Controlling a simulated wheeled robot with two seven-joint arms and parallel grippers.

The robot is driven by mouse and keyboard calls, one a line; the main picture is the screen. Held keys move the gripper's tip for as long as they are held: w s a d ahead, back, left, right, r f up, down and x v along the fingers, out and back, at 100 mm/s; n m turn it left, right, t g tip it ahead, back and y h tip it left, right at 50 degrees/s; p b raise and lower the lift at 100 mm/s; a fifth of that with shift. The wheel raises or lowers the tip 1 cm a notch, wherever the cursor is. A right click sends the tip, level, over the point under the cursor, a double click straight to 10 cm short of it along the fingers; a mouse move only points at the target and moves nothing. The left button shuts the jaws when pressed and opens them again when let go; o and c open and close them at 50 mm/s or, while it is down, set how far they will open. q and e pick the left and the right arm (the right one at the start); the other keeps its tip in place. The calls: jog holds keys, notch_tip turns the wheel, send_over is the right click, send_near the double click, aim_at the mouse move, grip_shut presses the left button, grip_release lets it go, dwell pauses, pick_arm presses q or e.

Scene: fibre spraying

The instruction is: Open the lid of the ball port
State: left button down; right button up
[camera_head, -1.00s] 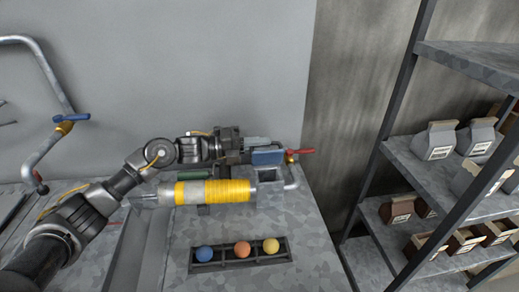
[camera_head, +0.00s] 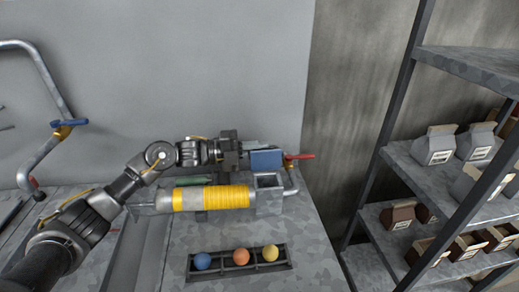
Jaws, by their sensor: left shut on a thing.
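The ball port (camera_head: 269,204) is a grey box with a square opening on top, at the right end of the yellow-wrapped cylinder (camera_head: 226,197). Its blue lid (camera_head: 266,160) stands raised at the back of the opening, and the opening shows. My left gripper (camera_head: 258,146) reaches in from the left above the cylinder and is shut on the lid; the exact finger contact is partly hidden. My right gripper is out of view.
A dark tray (camera_head: 240,269) in front holds a blue ball (camera_head: 202,261), an orange ball (camera_head: 241,257) and a yellow ball (camera_head: 270,253). A red valve handle (camera_head: 301,156) lies just right of the lid. A metal shelf (camera_head: 420,175) with boxes stands at the right.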

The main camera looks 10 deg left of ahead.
pick_arm(q)
jog(key=c, duration=1.5)
grip_release()
jog(key=shift+s+r, duration=0.1)
